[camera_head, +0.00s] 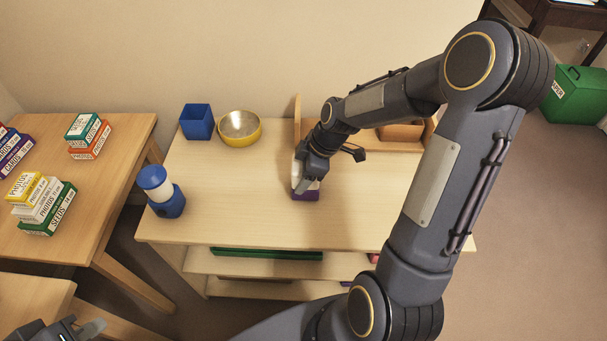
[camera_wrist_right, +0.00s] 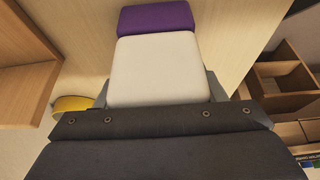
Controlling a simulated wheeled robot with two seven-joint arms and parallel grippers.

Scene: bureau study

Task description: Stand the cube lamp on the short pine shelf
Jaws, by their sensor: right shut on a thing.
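The cube lamp has a purple base (camera_head: 306,195) and a white shade (camera_wrist_right: 158,68). My right gripper (camera_head: 311,178) is shut on the white shade; the fingers hide much of it in the head view. The lamp is upright over the middle of the pale pine shelf unit (camera_head: 240,215), its base at or just above the top board; I cannot tell whether they touch. In the right wrist view the purple base (camera_wrist_right: 156,16) shows beyond the shade. My left gripper (camera_head: 85,328) is at the bottom left corner, partly cut off, away from the lamp.
A blue lamp with a white cylinder (camera_head: 160,190) stands at the unit's left edge. A blue cup (camera_head: 196,122) and a yellow-rimmed bowl (camera_head: 239,128) are at the back left. A wooden organizer (camera_head: 404,136) is behind my right arm. The top's front middle is clear.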

